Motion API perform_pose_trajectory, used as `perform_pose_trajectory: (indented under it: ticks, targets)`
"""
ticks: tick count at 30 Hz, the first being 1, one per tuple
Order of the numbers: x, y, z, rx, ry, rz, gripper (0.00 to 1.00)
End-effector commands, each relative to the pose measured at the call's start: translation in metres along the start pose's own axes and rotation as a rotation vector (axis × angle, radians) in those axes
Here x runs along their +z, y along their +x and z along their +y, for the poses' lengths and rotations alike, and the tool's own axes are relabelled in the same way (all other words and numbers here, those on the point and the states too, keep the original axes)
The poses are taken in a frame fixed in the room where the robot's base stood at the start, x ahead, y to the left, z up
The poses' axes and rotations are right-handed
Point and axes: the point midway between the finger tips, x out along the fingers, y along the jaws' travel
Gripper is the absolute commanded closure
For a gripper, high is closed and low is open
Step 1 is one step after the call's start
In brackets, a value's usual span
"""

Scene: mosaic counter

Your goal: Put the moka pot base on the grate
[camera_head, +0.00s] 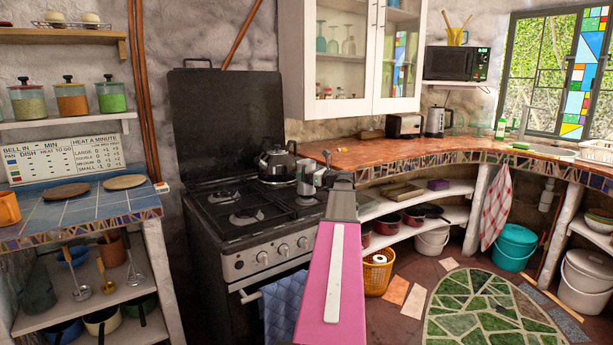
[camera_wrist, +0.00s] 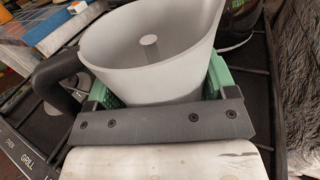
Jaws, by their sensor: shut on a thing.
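The moka pot base (camera_head: 306,180) is a grey, open-topped metal vessel with a dark handle. It also shows large in the wrist view (camera_wrist: 150,75), with a thin post inside and the handle at left. My gripper (camera_head: 323,178) is shut on it, with green finger pads on either side in the wrist view. The base is upright or nearly so, over the right front part of the black stove grate (camera_head: 238,212). Its bottom is hidden, so I cannot tell whether it touches the grate. My arm hides part of the stove's right side.
A dark kettle (camera_head: 276,164) stands on the back right of the stove, close behind the moka pot base. The left burners are clear. The raised stove lid (camera_head: 225,115) stands behind. The mosaic counter (camera_head: 400,155) adjoins at right, and a blue tiled shelf (camera_head: 85,208) at left.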

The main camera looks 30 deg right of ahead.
Motion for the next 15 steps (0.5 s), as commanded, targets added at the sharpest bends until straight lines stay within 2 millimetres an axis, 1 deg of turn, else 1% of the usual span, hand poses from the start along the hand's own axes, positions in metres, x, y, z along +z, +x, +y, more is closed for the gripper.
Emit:
perform_pose_trajectory:
  ticks: [4, 5, 6, 15]
  targets:
    - [-0.0017, 0.0, 0.0, 0.0, 0.001, -0.001, 0.72]
    - [-0.0019, 0.0001, 0.0, 0.0, 0.0, 0.0, 0.12]
    - [-0.0018, 0.0001, 0.0, 0.0, 0.0, 0.0, 0.0]
    - [0.001, -0.0006, 0.0001, 0.0, 0.0, 0.0, 0.0]
